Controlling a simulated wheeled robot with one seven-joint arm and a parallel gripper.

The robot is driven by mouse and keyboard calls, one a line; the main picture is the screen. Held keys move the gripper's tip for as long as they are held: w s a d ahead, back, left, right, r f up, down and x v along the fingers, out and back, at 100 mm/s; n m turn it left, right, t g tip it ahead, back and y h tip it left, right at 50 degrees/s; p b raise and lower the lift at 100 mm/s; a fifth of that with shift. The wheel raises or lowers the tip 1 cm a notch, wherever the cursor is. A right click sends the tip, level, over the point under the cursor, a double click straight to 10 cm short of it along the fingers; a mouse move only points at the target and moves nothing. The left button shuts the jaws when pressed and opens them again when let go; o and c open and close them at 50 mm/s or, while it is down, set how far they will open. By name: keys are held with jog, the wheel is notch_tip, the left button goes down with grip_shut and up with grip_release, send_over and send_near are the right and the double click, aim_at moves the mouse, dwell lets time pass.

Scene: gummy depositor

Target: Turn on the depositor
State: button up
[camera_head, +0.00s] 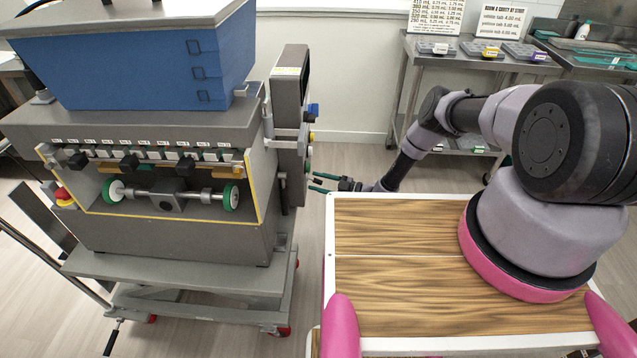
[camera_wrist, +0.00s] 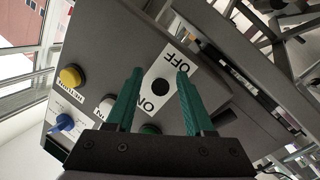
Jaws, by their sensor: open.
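The depositor (camera_head: 180,235) stands on the left, a grey machine with a blue hopper (camera_head: 130,60) on top. Its control box (camera_head: 290,120) is on its right side, with knobs facing right. In the wrist view the grey panel (camera_wrist: 125,50) fills the middle. A white ON/OFF label (camera_wrist: 172,72) has a dark round switch or hole (camera_wrist: 160,88) at its centre. My gripper (camera_head: 315,182) is open, its green fingers pointing left at the lower part of the box. In the wrist view my gripper (camera_wrist: 157,72) has the dark round part between its fingers; contact cannot be told.
A red emergency knob (camera_head: 63,196) is at the machine's front left. A metal table (camera_head: 480,62) stands behind.

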grip_shut()
jog(key=shift+r, duration=0.1)
jog(key=h, duration=0.1)
jog(key=r+h, duration=0.1)
jog(key=h, duration=0.1)
jog(key=n+g+h, duration=0.1)
jog(key=shift+d+r, duration=0.2)
jog(key=shift+r, duration=0.1)
jog(key=h, duration=0.1)
jog(key=r+h, duration=0.1)
jog(key=h, duration=0.1)
jog(key=n+g+h, duration=0.1)
jog(key=h, duration=0.1)
jog(key=shift+a+r, duration=0.1)
jog(key=shift+r, duration=0.25)
jog(key=shift+h, duration=0.3)
grip_release()
jog(key=shift+r, duration=0.15)
